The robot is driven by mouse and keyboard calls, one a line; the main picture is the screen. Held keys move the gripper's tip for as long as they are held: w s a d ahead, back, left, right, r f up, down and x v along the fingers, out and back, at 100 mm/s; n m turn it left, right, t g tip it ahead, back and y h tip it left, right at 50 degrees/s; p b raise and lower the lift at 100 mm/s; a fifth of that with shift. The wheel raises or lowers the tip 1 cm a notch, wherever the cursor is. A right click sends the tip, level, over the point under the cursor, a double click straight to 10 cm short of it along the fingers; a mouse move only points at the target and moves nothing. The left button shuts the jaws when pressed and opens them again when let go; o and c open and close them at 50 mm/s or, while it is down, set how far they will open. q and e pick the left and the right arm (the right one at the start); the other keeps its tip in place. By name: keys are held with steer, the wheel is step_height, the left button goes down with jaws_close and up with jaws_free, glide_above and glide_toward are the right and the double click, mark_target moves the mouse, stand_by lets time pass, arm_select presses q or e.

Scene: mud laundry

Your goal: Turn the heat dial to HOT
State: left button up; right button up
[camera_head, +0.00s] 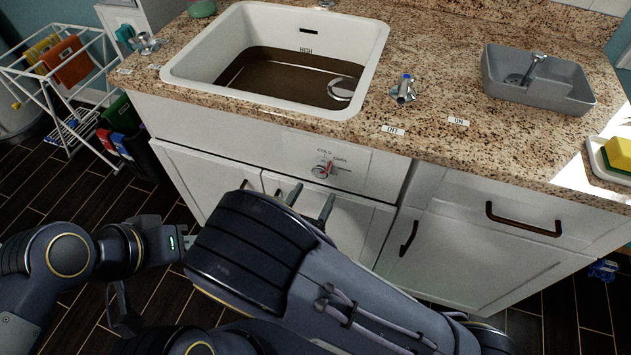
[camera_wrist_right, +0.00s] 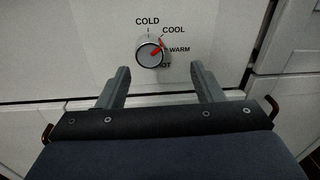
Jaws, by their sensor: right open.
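The heat dial (camera_head: 322,170) is a round knob with a red pointer on the white front panel below the sink. My right gripper (camera_head: 311,199) is open and empty, just below and in front of the dial. In the wrist view the two fingers of my right gripper (camera_wrist_right: 160,70) stand apart on either side below the dial. My left gripper (camera_head: 186,244) is largely hidden behind my right arm.
The white sink (camera_head: 375,60) holds brown water. A blue-marked faucet handle (camera_head: 404,90) stands between OFF and ON labels. A grey basin (camera_head: 540,95) and a yellow sponge (camera_head: 619,153) are at right. Cabinet handles (camera_head: 520,219) protrude below the counter. A drying rack (camera_head: 60,85) stands left.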

mark_target(319, 173)
steer(key=shift+n+t+y, duration=0.3)
steer(key=shift+n+t, duration=0.1)
steer(key=shift+n, duration=0.2)
steer(key=x, duration=0.4)
steer(key=a+x, duration=0.1)
steer(key=x, duration=0.2)
steer(key=shift+w+f, duration=0.25)
steer(key=shift+f, duration=0.1)
steer(key=shift+c, duration=0.2)
steer(key=c, duration=0.9)
